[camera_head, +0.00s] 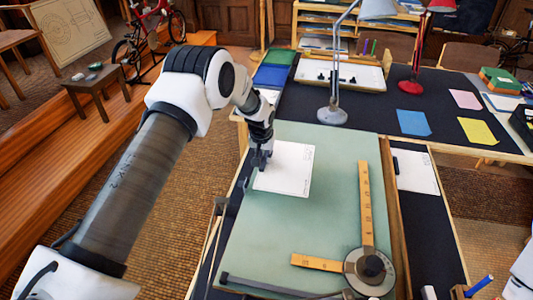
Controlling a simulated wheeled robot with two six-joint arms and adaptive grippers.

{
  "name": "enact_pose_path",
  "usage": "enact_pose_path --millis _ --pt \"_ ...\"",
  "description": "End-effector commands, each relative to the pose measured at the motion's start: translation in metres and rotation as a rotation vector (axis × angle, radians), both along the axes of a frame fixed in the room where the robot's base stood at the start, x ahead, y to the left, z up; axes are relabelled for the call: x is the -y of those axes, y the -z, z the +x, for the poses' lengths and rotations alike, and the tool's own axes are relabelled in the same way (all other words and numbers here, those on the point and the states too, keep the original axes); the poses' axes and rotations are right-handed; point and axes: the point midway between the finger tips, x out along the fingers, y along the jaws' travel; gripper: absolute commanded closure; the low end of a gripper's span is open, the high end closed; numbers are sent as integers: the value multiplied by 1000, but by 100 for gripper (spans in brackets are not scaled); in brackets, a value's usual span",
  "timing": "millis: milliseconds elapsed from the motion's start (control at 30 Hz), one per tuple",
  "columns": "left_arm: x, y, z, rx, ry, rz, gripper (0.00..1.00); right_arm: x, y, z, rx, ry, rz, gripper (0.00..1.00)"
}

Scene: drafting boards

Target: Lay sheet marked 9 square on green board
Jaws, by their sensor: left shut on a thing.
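A white sheet (288,170) with a thin border and small marks lies over the upper left part of the green board (265,235). I cannot read a 9 on it. It looks slightly turned against the board's edges. My left gripper (259,161) is shut on the sheet's left edge, near its upper left corner. The fingers hide that part of the edge, and I cannot tell whether the sheet touches the board all over.
A drafting arm with yellow rulers (366,205) and a round dark-knobbed head (370,268) covers the board's lower right. Another white sheet (416,172) lies right of the board. A grey lamp (333,114) and a red lamp (411,86) stand behind.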

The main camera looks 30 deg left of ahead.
Motion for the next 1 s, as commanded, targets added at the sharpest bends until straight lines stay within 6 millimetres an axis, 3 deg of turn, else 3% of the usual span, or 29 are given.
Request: enact_pose_path --millis 33,300,567,1000 --pt "0 11 0 0 0 0 100 0 9 0 1 0 0 60" --pt "0 44 0 0 0 0 100 0 30 0 1 0 0 60" --pt "-18 48 -4 1 -1 0 100 0 29 1 1 0 0 60" --pt "-18 48 -5 0 0 0 100 0 29 1 1 1 0 60"
